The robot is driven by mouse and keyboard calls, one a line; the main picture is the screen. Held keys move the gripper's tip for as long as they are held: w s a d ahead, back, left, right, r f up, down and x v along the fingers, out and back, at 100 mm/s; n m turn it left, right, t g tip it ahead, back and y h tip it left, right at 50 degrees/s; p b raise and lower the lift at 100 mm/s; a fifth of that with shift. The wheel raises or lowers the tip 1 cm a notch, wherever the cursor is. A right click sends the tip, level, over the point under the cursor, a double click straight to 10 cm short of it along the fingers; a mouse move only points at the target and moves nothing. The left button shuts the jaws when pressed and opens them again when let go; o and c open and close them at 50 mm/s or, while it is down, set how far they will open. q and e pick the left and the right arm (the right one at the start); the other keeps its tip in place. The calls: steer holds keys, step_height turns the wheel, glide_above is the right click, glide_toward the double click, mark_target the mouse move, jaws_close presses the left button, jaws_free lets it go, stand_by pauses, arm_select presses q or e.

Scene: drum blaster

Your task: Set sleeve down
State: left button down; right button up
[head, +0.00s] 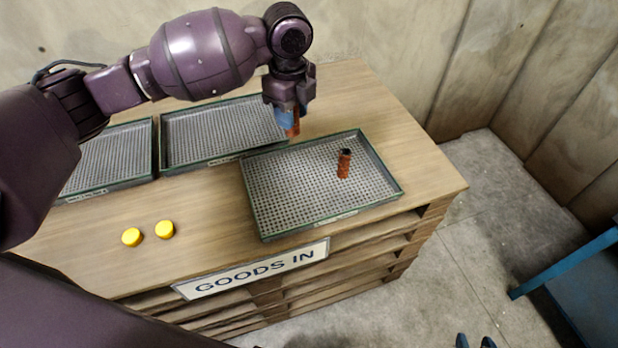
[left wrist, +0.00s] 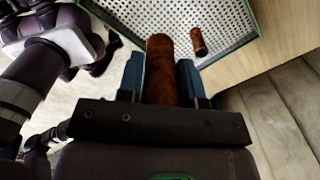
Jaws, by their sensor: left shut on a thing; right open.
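My left gripper (head: 287,115) is shut on a rust-brown sleeve (head: 294,129), which shows below its blue fingers near the adjoining corners of the middle and right trays. In the left wrist view the held sleeve (left wrist: 160,72) is between the two blue fingers, with its lower part hidden by the gripper body. A second rust-brown sleeve (head: 344,166) with a dark top stands on the right tray (head: 290,192), apart from the gripper. It also shows in the left wrist view (left wrist: 198,42). My right gripper (head: 475,342) shows only its separated blue fingertips at the bottom edge, open and empty.
The middle tray (head: 215,135) and left tray (head: 108,160) look empty where visible. Two yellow caps (head: 148,233) lie on the wooden bench top at front left. A GOODS IN sign (head: 255,268) is on the bench front. Much of the right tray is clear.

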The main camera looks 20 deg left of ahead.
arm_select(q)
step_height(320, 180, down, 18)
steer(key=b, duration=0.3)
steer(key=shift+s+f+b, duration=0.1)
steer(key=shift+f+b, duration=0.15)
steer(key=shift+b, duration=0.05)
steer(key=shift+f, duration=0.35)
steer(key=shift+r, duration=0.1)
steer(key=shift+f, duration=0.2)
steer(key=c, duration=0.8)
jaws_free()
steer(key=shift+r, duration=0.1)
